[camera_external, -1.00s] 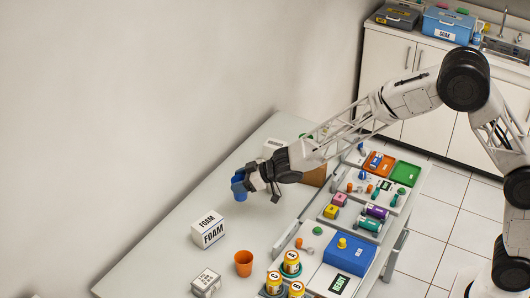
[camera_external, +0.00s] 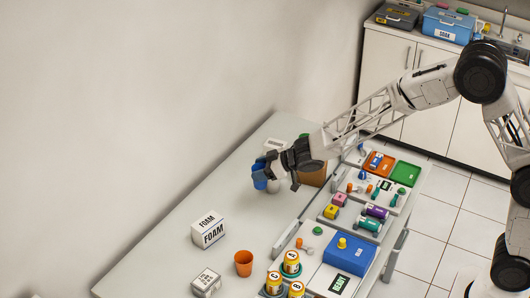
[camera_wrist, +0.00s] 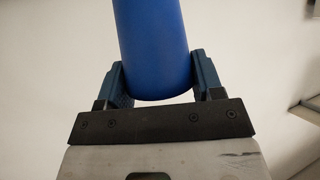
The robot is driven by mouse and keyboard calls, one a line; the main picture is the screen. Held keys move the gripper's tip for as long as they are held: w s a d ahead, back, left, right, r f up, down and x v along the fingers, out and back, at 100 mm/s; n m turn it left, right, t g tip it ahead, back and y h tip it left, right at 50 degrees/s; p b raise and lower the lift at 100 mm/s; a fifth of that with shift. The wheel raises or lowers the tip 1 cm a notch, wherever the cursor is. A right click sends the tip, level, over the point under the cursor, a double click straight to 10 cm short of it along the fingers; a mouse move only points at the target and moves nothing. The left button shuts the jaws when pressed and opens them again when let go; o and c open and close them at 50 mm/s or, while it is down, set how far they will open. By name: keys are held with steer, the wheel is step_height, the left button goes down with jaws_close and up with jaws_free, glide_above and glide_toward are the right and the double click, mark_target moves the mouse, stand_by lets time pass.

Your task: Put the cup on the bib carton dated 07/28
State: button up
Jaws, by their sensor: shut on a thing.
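My gripper (camera_external: 268,170) is shut on a blue cup (camera_external: 259,181), held above the far half of the table. In the wrist view the blue cup (camera_wrist: 153,45) sits between the two fingers of my gripper (camera_wrist: 155,75). A white carton with small print (camera_external: 206,283) stands at the near end of the table. Another white carton (camera_external: 273,145) stands behind my gripper, partly hidden. A brown box (camera_external: 313,175) is just right of my gripper. No date is legible on any carton. An orange cup (camera_external: 243,263) stands on the near part of the table.
A white FOAM box (camera_external: 208,230) stands mid-table. Yellow labelled cans (camera_external: 291,263) and a blue box (camera_external: 350,253) stand at the near right. Trays with small coloured items (camera_external: 385,165) line the right edge. The table between the FOAM box and my gripper is clear.

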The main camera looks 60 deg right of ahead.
steer(key=s+d+r, duration=0.1)
steer(key=s+d, duration=0.9)
steer(key=s, duration=0.2)
steer(key=s+d+r, duration=0.2)
steer(key=s+d, duration=0.8)
steer(key=s, duration=0.2)
steer(key=shift+d+r+m, duration=0.3)
steer(key=shift+m, duration=0.1)
steer(key=w+d+f, duration=0.1)
steer(key=w+d, duration=0.1)
steer(key=w, duration=1.3)
steer(key=shift+w+d+f, duration=0.25)
steer(key=shift+w+d, duration=0.1)
steer(key=shift+w, duration=0.05)
steer(key=shift+f, duration=1.75)
steer(key=shift+f, duration=0.1)
steer(key=o, duration=0.9)
